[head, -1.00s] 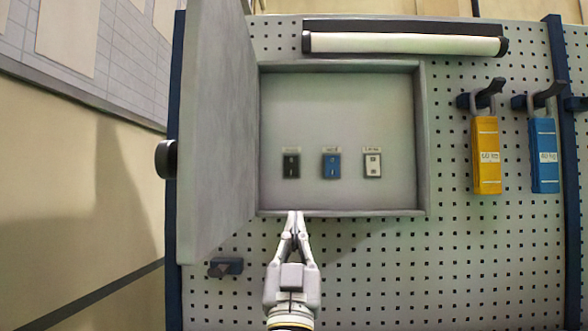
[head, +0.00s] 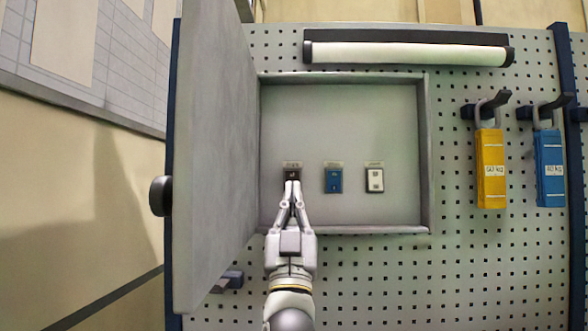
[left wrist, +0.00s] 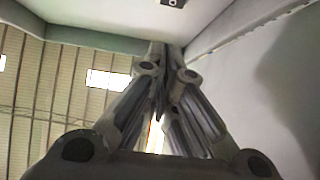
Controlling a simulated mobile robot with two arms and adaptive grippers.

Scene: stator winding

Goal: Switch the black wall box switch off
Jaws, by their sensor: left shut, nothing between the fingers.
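The grey wall box stands open on the pegboard, its door (head: 215,130) swung out to the left. Inside on its back panel (head: 350,120) are a black switch (head: 292,174), a blue switch (head: 333,180) and a white switch (head: 375,180), in a row from left to right. My left gripper (head: 292,184) is shut and empty, its tips over the lower part of the black switch. I cannot tell whether they touch it. The left wrist view shows the closed fingers (left wrist: 165,60) pointing into the box. My right gripper is not in view.
A white tube lamp (head: 405,53) is mounted above the box. A yellow block (head: 491,170) and a blue block (head: 550,170) hang on hooks at the right. The box's lower rim (head: 370,230) lies under my left gripper. The pegboard below is mostly clear.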

